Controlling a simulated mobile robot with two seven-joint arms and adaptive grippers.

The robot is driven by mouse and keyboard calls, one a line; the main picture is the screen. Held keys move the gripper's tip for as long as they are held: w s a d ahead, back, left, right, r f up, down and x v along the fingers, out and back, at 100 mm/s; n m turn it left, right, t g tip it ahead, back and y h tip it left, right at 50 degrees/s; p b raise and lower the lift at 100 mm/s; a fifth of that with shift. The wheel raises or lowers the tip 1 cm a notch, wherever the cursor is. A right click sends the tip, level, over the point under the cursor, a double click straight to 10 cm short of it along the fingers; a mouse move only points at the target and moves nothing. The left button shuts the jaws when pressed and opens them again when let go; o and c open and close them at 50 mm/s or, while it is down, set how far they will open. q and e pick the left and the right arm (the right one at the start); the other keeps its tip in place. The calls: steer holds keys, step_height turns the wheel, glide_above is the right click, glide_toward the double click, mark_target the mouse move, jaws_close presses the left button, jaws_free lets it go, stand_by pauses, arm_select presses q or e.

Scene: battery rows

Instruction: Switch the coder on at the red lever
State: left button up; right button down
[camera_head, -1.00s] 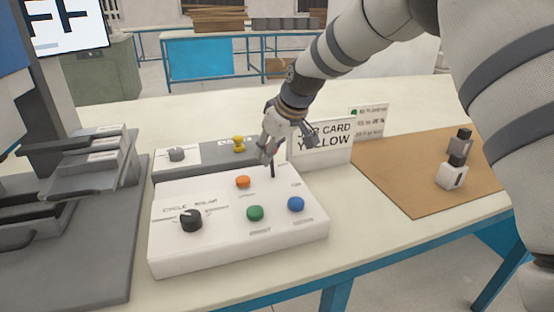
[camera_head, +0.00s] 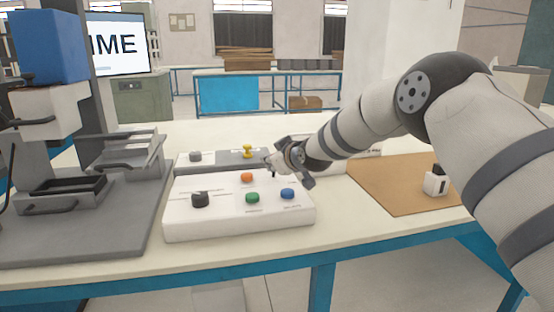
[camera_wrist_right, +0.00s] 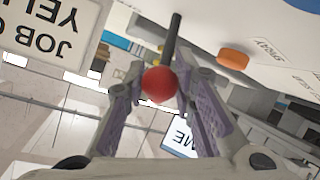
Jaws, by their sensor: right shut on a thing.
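The red ball knob (camera_wrist_right: 159,84) of the lever sits between the two fingers of my right gripper (camera_wrist_right: 158,88) in the right wrist view. Its dark rod (camera_wrist_right: 173,40) runs to the white control box. In the head view my right gripper (camera_head: 277,164) is at the box's back right, shut on the knob, which it hides there. The white control box (camera_head: 190,226) carries a black dial (camera_head: 200,199) and orange (camera_head: 247,177), green (camera_head: 252,198) and blue (camera_head: 287,193) buttons. A screen (camera_head: 118,45) at the back left reads "IME", partly covered. My left gripper is not in view.
A grey panel with a grey dial (camera_head: 195,157) and a yellow knob (camera_head: 247,151) lies behind the box. A grey machine (camera_head: 60,200) stands left. A brown mat (camera_head: 395,190) with a white-and-black piece (camera_head: 436,183) lies right. A job card (camera_wrist_right: 52,35) is close to the gripper.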

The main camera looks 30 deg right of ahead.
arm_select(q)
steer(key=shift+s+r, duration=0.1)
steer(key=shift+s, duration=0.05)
arm_select(e)
steer(key=shift+s+t, duration=0.15)
steer(key=shift+t, duration=0.25)
steer(key=c, duration=1.3)
jaws_free()
steer(key=shift+f, duration=0.1)
steer(key=v, duration=1.2)
steer(key=shift+s+a, duration=0.1)
